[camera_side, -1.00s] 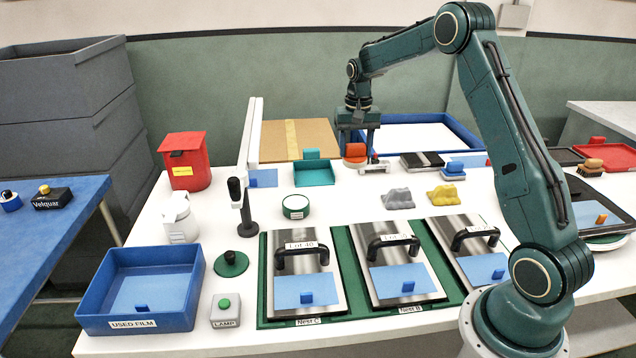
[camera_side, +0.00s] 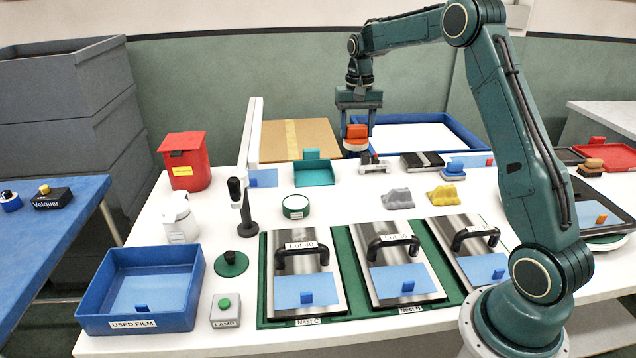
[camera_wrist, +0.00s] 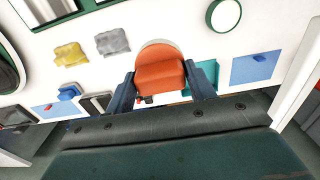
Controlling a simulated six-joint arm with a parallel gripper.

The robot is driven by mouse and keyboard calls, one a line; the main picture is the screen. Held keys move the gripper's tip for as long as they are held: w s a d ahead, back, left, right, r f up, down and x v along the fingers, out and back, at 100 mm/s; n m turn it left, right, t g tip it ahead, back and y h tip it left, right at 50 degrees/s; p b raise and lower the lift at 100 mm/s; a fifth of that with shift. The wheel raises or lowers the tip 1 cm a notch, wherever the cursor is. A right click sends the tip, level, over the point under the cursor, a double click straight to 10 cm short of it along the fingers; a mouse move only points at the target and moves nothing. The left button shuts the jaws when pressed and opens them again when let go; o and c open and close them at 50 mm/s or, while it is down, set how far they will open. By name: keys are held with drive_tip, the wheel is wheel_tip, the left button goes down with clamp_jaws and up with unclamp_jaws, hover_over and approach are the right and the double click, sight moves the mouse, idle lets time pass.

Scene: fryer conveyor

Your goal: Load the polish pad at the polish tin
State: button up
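The polish pad (camera_side: 356,140), with an orange-red grip block over a pale base, is held up by my gripper (camera_side: 357,124) at the back of the white table. In the wrist view the orange block (camera_wrist: 160,76) sits between both fingers, which close on its sides. The pad's underside is hidden. The likely polish tin (camera_side: 295,206), a round green tin with a pale top, stands at the table's middle left, nearer the camera than the pad and to its left. It also shows at the top right of the wrist view (camera_wrist: 224,14).
An upright black-handled lever (camera_side: 243,208) stands left of the tin. Grey (camera_side: 398,199) and yellow (camera_side: 443,195) cloths lie right. Plates with black handles fill the front. A blue tray (camera_side: 440,120) stands behind.

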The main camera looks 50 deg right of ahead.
drive_tip(key=c, duration=0.5)
drive_tip(key=w+a+f, duration=0.9)
drive_tip(key=w+a, duration=0.2)
drive_tip(key=a, duration=0.1)
drive_tip(key=shift+w+f, duration=0.15)
drive_tip(key=shift+w, duration=0.05)
